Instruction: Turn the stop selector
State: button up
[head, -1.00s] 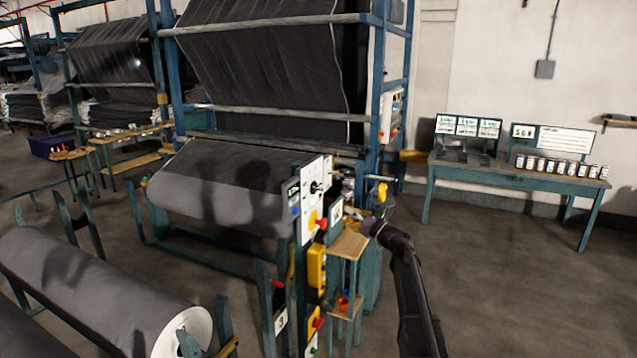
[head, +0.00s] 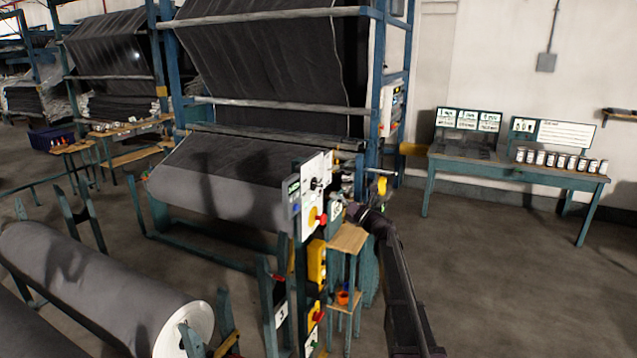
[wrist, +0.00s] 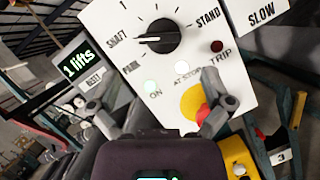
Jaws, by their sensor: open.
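The selector is a black round knob (wrist: 160,37) on a white control panel (wrist: 120,20). In the wrist view its white pointer line points left, near SHAFT, with PARK below and STAND at the right. The knob also shows small in the head view (head: 316,184). My gripper (wrist: 155,98) is open, its fingers spread below the knob and apart from it. The right finger partly covers a yellow and red button (wrist: 192,103). In the head view my gripper (head: 352,210) is just right of the panel.
A display (wrist: 78,67) reads "1 lifts". A small wooden stand (head: 348,238) is beside the panel. A grey roll (head: 100,280) lies front left. Floor at right is clear.

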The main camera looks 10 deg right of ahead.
aim_at(321, 186)
jog(key=p+x, duration=0.2)
jog(key=x, duration=0.6)
jog(key=c, duration=1)
